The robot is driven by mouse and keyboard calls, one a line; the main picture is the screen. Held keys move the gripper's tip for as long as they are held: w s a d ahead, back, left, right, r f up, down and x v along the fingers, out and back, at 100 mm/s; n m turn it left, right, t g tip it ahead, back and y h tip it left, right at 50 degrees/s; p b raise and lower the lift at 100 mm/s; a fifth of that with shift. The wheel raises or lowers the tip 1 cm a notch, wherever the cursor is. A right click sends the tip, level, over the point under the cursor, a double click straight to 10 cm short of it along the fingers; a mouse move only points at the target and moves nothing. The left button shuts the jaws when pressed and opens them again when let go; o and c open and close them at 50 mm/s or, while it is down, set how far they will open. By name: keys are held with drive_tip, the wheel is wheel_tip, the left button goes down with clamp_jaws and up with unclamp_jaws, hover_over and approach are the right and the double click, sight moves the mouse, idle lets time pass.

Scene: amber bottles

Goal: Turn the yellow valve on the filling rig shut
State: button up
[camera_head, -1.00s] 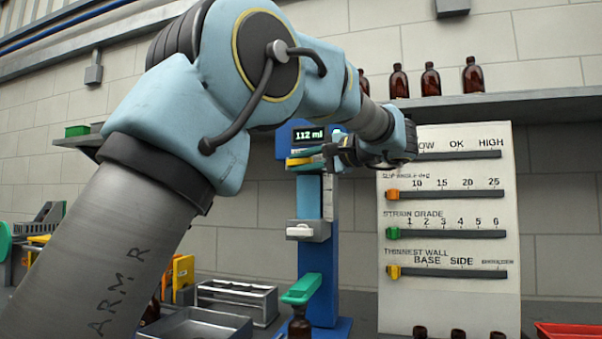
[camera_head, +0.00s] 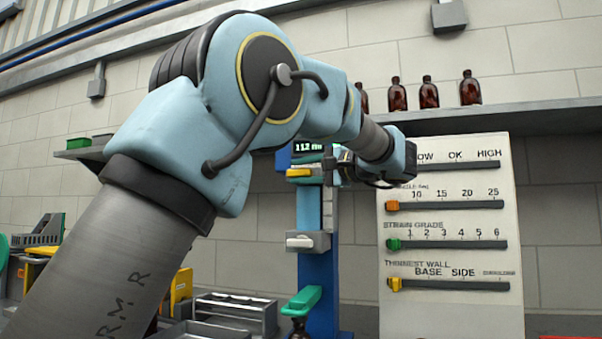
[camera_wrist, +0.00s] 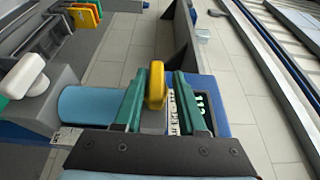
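The filling rig is a tall blue column (camera_head: 319,285) with a small lit display (camera_head: 308,146) near its top, reading about 112 ml. The yellow valve (camera_head: 299,172) is a short bar handle just below the display. In the wrist view the yellow valve (camera_wrist: 156,86) stands between the two green fingers of my gripper (camera_wrist: 160,90). The left finger is very close to it; a narrow gap shows on the right. My gripper looks open around the handle. In the head view my gripper (camera_head: 325,168) reaches the rig from the right; its fingertips are hard to make out.
A white gauge board (camera_head: 450,300) with coloured sliders stands right of the rig. A white-knobbed part (camera_head: 306,241) and a green part (camera_head: 303,300) over a brown bottle sit lower on the rig. Brown bottles (camera_head: 429,94) line the shelf. A grey rack (camera_head: 235,312) stands at left.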

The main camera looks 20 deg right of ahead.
drive_tip(key=shift+o, duration=0.2)
drive_tip(key=shift+d+f, duration=0.2)
drive_tip(key=b+v, duration=0.1)
drive_tip(key=v, duration=0.9)
drive_tip(key=shift+s+b, duration=0.35)
drive_tip(key=shift+b, duration=0.05)
drive_tip(key=shift+d, duration=0.1)
